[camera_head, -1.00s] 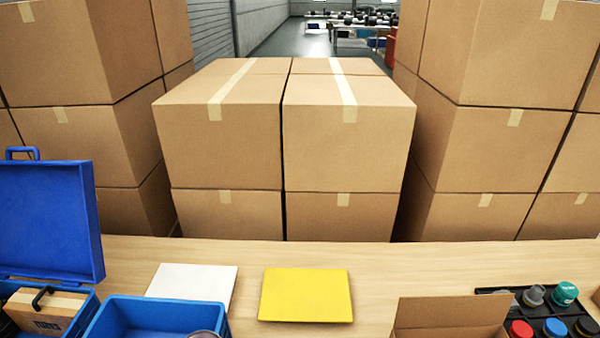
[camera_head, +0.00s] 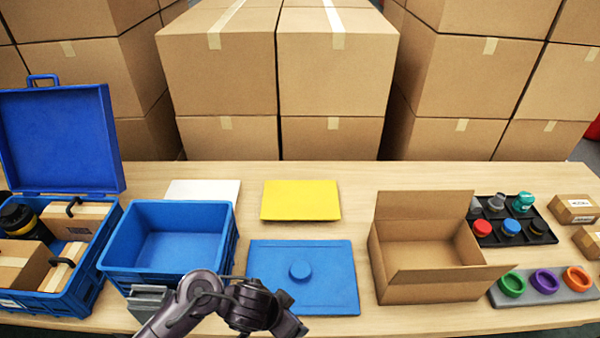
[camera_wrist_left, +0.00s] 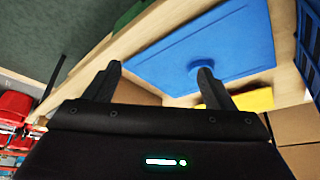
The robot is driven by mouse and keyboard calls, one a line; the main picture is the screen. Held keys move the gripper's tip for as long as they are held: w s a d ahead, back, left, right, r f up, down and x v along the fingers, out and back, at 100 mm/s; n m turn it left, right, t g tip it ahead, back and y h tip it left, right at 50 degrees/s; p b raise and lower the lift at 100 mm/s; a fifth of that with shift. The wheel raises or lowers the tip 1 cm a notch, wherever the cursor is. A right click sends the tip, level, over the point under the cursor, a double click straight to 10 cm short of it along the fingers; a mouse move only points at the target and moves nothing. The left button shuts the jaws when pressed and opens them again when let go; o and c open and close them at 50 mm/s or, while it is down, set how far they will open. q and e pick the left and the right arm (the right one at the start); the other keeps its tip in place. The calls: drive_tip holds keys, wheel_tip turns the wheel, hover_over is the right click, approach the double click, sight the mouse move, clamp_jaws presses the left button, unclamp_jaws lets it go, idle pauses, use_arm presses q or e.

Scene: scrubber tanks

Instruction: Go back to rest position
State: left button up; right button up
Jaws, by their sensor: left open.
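My left arm comes in from the bottom of the head view, and its gripper end points right, low in front of the blue board (camera_head: 330,270). In the left wrist view my left gripper (camera_wrist_left: 158,82) has its two black fingers spread wide with nothing between them. The blue board (camera_wrist_left: 170,50) lies beyond the fingers there. A round blue disc (camera_head: 300,270) sits on the board; in the wrist view one fingertip partly overlaps it. My right gripper is in neither view.
On the table stand an open blue case (camera_head: 60,135), an empty blue crate (camera_head: 115,275), an open cardboard box (camera_head: 435,290), a black tray (camera_head: 487,240) of capped items and a grey strip (camera_head: 545,293) with coloured rings. A yellow board (camera_head: 300,200) lies behind. Boxes stack beyond.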

use_arm(q)
drive_tip(key=a+r+n+t+y, duration=0.1)
drive_tip(key=a+r+n+t, duration=0.15)
drive_tip(key=a+r, duration=0.3)
drive_tip(key=s+a+r+n+g+y, duration=0.1)
drive_tip(key=s+a+n, duration=0.15)
drive_tip(key=a, duration=0.35)
drive_tip(key=s+a+n+g+y, duration=0.1)
drive_tip(key=s+a+n+g, duration=0.1)
drive_tip(key=s+a, duration=0.25)
wheel_tip(320, 180, down, 27)
drive_tip(key=s+a+f+g, duration=0.1)
drive_tip(key=s+f, duration=0.8)
drive_tip(key=f, duration=0.3)
drive_tip(key=shift+a+f+m, duration=0.25)
drive_tip(key=shift+f+m, duration=0.05)
drive_tip(key=shift+f, duration=0.1)
drive_tip(key=shift+g, duration=0.55)
drive_tip(key=s+f, duration=0.2)
drive_tip(key=s, duration=0.2)
drive_tip(key=s+a+f, duration=0.1)
drive_tip(key=s+f, duration=0.2)
drive_tip(key=s, duration=0.1)
drive_tip(key=s+a+f, duration=0.1)
drive_tip(key=s+f, duration=0.1)
drive_tip(key=s, duration=0.2)
drive_tip(key=shift+s+a+f, duration=0.1)
drive_tip(key=shift+a+f, duration=0.1)
drive_tip(key=shift+f, duration=0.05)
drive_tip(key=shift+c, duration=0.4)
